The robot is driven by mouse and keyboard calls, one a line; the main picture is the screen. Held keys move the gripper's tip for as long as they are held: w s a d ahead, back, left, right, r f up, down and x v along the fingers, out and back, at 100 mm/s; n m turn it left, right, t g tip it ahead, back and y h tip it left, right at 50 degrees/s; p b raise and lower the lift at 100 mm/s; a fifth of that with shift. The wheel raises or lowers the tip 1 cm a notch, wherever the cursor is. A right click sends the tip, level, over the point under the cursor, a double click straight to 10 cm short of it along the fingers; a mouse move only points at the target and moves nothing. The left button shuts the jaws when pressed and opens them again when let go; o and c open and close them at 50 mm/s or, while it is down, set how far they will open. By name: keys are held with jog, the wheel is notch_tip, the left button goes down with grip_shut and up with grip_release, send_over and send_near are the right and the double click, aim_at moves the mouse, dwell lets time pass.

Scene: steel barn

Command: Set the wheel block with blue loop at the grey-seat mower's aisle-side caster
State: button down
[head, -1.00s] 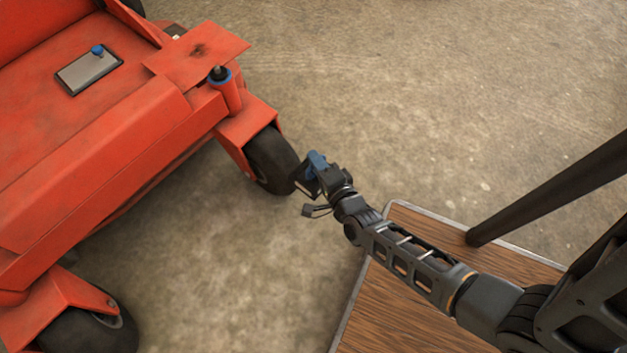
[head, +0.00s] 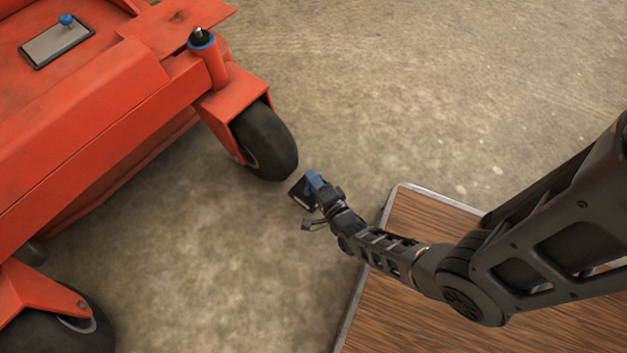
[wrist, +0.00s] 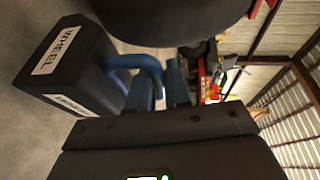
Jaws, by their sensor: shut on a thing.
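The wheel block is a dark block with white labels, one reading "WHEEL", and a blue loop; it shows large in the wrist view (wrist: 85,65) and small in the head view (head: 299,191). My gripper (head: 318,186) is shut on the blue loop (wrist: 148,72) and holds the block out ahead of the arm. The red mower's upper caster wheel (head: 265,140) is just up and left of the block in the head view; whether they touch I cannot tell. The wheel also shows dark at the top of the wrist view (wrist: 170,15). The mower's seat is out of view.
A second caster wheel (head: 65,325) is at lower left under the mower body (head: 90,110). A wood-topped platform with a metal rim (head: 420,215) lies under my arm. Bare concrete floor (head: 400,90) is open beyond the caster and to the right.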

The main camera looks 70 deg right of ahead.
aim_at(301, 192)
jog(key=shift+f+b, duration=1.4)
jog(key=shift+f, duration=0.75)
jog(key=c, duration=1.1)
grip_release()
